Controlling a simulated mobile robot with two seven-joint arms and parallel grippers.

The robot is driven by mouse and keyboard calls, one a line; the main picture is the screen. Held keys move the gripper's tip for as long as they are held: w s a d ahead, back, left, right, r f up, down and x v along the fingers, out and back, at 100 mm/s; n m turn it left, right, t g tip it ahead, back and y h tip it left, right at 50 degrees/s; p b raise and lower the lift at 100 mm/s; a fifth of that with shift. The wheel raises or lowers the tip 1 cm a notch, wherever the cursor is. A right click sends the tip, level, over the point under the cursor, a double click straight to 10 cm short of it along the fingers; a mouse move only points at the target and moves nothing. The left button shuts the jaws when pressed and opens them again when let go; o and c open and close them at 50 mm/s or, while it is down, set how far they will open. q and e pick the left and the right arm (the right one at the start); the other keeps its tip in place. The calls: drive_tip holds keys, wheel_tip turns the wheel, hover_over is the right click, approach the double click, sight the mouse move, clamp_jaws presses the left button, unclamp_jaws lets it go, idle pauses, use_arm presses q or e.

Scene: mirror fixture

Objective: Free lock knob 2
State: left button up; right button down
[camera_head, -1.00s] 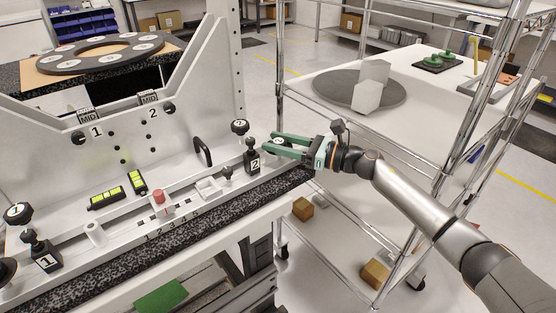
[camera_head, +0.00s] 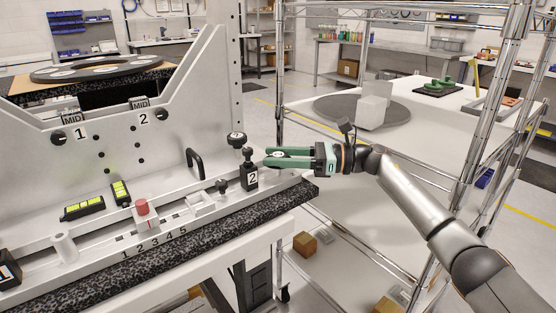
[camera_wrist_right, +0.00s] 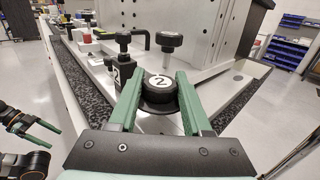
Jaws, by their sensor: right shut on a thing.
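Lock knob 2 (camera_wrist_right: 160,89), a round black knob with a white cap marked 2, sits between the green fingers of my right gripper (camera_wrist_right: 158,98). In the head view, my right gripper (camera_head: 268,157) is shut on it beside the black block marked 2 (camera_head: 250,177), and its white cap (camera_head: 279,153) shows between the fingers. The knob's lower part is hidden. Another black knob on a post (camera_wrist_right: 169,41) stands just beyond. My left gripper (camera_wrist_right: 38,130) shows at the lower left of the wrist view, open and empty; it is outside the head view.
The grey fixture wall (camera_head: 160,130) rises behind the rail. A black handle (camera_head: 195,163), a red knob (camera_head: 142,207) and yellow-green vials (camera_head: 83,208) are to the left. A wire cart (camera_head: 345,180) with boxes stands close behind my right arm.

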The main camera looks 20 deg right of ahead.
sight(278, 154)
drive_tip(key=shift+c, duration=1.7)
unclamp_jaws()
wheel_tip(278, 154, up, 3)
drive_tip(key=shift+r, duration=0.2)
drive_tip(key=s+a+r+p, duration=0.1)
drive_tip(key=s+a+r, duration=0.3)
drive_tip(key=s+r, duration=0.5)
drive_tip(key=s, duration=0.4)
drive_tip(key=shift+s+r, duration=0.25)
drive_tip(key=shift+r, duration=0.05)
